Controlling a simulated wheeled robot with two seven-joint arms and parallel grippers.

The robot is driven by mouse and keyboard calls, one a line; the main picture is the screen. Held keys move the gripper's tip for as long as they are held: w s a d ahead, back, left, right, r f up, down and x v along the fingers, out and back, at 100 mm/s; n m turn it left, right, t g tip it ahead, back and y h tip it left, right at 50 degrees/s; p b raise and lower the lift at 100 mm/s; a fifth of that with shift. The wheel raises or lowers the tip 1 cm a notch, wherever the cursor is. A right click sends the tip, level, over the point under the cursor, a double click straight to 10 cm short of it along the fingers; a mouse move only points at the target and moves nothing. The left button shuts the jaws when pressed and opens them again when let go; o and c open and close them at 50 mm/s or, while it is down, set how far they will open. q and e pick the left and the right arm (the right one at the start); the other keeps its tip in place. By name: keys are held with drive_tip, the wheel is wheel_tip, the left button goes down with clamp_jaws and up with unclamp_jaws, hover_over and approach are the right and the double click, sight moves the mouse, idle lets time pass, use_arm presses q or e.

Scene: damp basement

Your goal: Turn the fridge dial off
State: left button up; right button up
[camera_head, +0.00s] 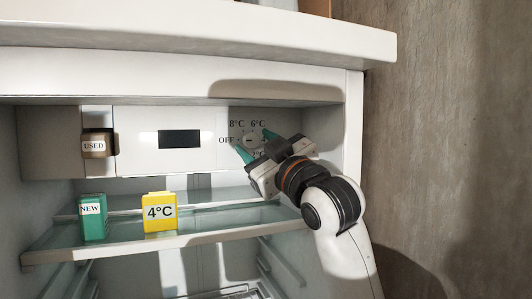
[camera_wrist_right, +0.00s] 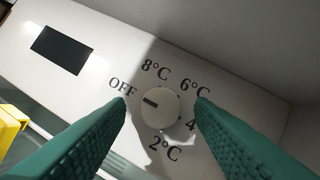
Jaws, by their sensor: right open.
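The white round fridge dial (camera_wrist_right: 160,108) sits on the white control panel (camera_head: 137,155), ringed by the labels OFF, 8°C, 6°C, 4 and 2°C. In the right wrist view its dark mark is on the side facing OFF. The dial also shows in the head view (camera_head: 250,140). My right gripper (camera_head: 252,143) is open, its green fingers on either side of the dial; in the right wrist view the fingertips (camera_wrist_right: 160,99) show gaps to it. Whether they reach its depth I cannot tell. My left gripper is out of view.
A dark display (camera_head: 179,139) is left of the dial. A brown block marked USED (camera_head: 97,146) is at the panel's left. On the glass shelf (camera_head: 125,234) below stand a green NEW block (camera_head: 93,222) and a yellow 4°C block (camera_head: 160,222). The fridge's side wall (camera_head: 353,125) is close right of my wrist.

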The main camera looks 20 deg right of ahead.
drive_tip(key=b+v, duration=0.2)
drive_tip(key=v, duration=1)
drive_tip(key=shift+b, duration=0.4)
drive_tip(key=shift+w, duration=0.15)
